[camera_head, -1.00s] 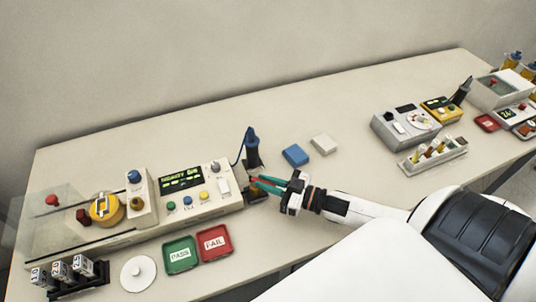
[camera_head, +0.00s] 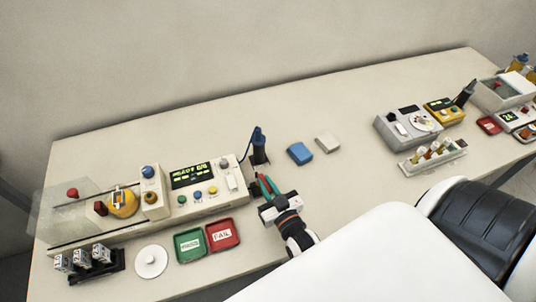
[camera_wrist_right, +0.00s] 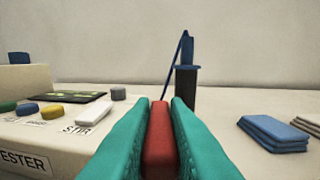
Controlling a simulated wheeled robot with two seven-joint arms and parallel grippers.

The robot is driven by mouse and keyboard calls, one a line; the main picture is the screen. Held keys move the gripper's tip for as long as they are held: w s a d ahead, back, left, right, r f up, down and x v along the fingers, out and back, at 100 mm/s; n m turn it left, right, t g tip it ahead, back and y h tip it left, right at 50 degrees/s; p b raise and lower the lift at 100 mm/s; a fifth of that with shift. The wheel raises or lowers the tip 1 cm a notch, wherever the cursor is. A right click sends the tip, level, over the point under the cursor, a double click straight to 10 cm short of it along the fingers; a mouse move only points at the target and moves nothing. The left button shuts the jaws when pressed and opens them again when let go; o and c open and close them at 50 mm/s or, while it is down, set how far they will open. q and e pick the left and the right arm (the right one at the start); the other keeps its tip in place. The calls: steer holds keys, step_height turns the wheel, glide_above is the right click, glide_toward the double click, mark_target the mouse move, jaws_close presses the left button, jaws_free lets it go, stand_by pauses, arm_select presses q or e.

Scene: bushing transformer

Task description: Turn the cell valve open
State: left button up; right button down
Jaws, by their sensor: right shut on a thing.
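The tester (camera_head: 215,205) is a long cream console at the left of the table, with a lit display and colored knobs. My right gripper (camera_head: 264,186) is at the tester's right end in the head view. Its teal fingers (camera_wrist_right: 158,140) are shut on a red bar-shaped handle (camera_wrist_right: 158,145), seen between them in the right wrist view. The handle looks like the cell valve's lever. The valve body behind it is mostly hidden by the fingers. My left gripper is not in view.
A dark blue upright post (camera_head: 259,150) with a cable stands just behind the gripper. Blue (camera_head: 299,153) and cream pads lie to its right. Green PASS (camera_head: 190,245) and red FAIL (camera_head: 223,235) trays lie in front of the tester. The table's middle is clear.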

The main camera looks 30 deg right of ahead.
steer(key=shift+r, duration=0.1)
stand_by(0.4)
steer(key=c, duration=1.4)
jaws_free()
steer(key=shift+s, duration=0.25)
steer(key=s+b, duration=0.1)
steer(key=s, duration=0.2)
steer(key=s+a+b, duration=0.1)
steer(key=s, duration=0.3)
steer(key=s+b, duration=0.1)
steer(key=s, duration=0.2)
steer(key=shift+s+a, duration=0.25)
steer(key=shift+s, duration=0.45)
